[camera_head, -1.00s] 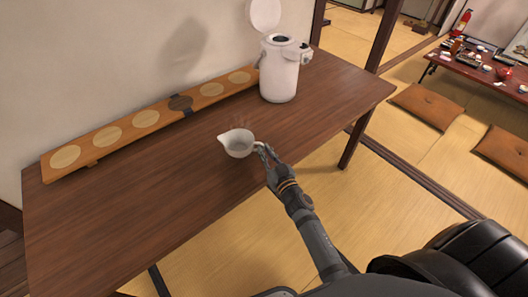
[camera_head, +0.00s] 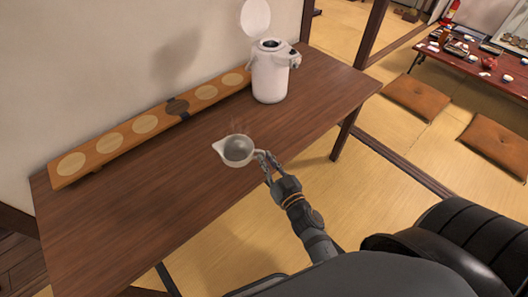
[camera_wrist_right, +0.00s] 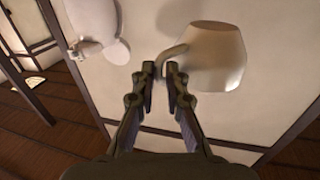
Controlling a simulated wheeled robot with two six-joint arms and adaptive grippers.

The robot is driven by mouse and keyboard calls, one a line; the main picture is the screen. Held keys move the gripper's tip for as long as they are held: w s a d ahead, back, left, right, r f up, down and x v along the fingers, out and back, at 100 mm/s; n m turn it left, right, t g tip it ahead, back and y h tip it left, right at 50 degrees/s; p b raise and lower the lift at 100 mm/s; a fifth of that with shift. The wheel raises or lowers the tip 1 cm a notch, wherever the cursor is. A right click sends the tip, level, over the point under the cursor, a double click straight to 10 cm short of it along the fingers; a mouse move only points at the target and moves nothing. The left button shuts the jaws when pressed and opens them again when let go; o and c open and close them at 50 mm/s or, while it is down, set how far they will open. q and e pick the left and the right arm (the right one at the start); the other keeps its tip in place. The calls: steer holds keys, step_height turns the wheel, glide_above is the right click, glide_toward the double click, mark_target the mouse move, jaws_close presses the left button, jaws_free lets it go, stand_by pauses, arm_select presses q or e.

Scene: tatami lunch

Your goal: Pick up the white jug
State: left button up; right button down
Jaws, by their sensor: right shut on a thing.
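The white jug (camera_head: 238,150) is small, with a pointed spout to the left and a handle on its right side. Faint steam shows over it in the head view. My right gripper (camera_head: 266,160) is shut on the jug's handle. The jug seems to be held above the brown table (camera_head: 130,215), near its front edge. In the right wrist view, the jug (camera_wrist_right: 215,55) is beside the fingertips (camera_wrist_right: 160,75), with its handle between them. My left gripper is not in view.
A white hot-water pot (camera_head: 270,80) with its lid open stands at the table's back right. A long wooden board (camera_head: 105,159) with round pale inlays lies along the wall. The left and middle of the table are clear. Cushions (camera_head: 416,97) and a low table (camera_head: 480,72) are at right.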

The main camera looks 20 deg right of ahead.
steer(key=shift+s+a+r+p, duration=0.1)
steer(key=shift+s+r, duration=0.2)
steer(key=shift+s, duration=0.35)
steer(key=shift+s+a+r+p, duration=0.15)
steer(key=shift+s+r, duration=0.15)
steer(key=shift+s, duration=0.35)
steer(key=shift+s+r+p, duration=0.1)
steer(key=shift+s+r, duration=0.2)
steer(key=shift+s, duration=0.35)
stand_by(0.4)
